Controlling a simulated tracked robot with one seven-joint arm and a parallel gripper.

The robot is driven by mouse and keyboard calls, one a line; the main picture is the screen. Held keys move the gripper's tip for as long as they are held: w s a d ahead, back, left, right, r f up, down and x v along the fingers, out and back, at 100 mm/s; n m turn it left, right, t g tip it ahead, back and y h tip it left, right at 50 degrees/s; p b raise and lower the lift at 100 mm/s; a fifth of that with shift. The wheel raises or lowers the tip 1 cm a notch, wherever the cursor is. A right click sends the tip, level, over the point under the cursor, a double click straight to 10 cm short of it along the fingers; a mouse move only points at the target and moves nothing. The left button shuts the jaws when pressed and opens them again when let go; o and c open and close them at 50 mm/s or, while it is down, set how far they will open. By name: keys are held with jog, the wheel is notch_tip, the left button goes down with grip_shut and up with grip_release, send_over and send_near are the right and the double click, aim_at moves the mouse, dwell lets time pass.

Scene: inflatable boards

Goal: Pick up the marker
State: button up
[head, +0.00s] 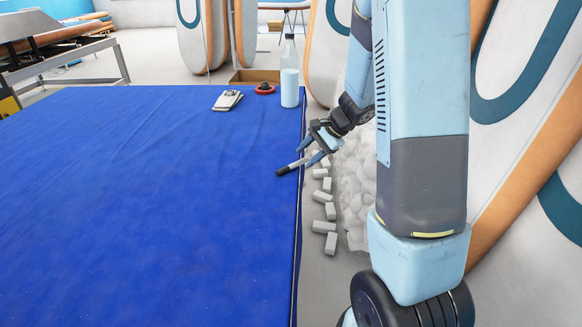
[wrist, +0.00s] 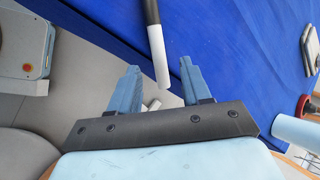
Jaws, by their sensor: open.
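The marker (head: 292,166) has a white barrel and a dark end. It lies at the right edge of the blue-covered table (head: 150,190), its white end sticking out toward my gripper. My gripper (head: 307,151) is open at the table edge, by the white end. In the wrist view the marker (wrist: 157,50) points down toward the gap between the two blue fingers of my gripper (wrist: 160,82). Its white end is near the level of the fingertips, and nothing is gripped. Whether the marker touches a finger cannot be told.
A bottle of pale blue liquid (head: 289,75), a red round item (head: 265,88) and a pale flat stack (head: 227,100) stand at the table's far right. White blocks (head: 330,211) lie on the floor beside the table. Large boards (head: 530,120) stand at right. Most of the tabletop is clear.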

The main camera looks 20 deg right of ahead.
jog(key=shift+x, duration=1.2)
jog(key=shift+c, duration=0.3)
grip_shut()
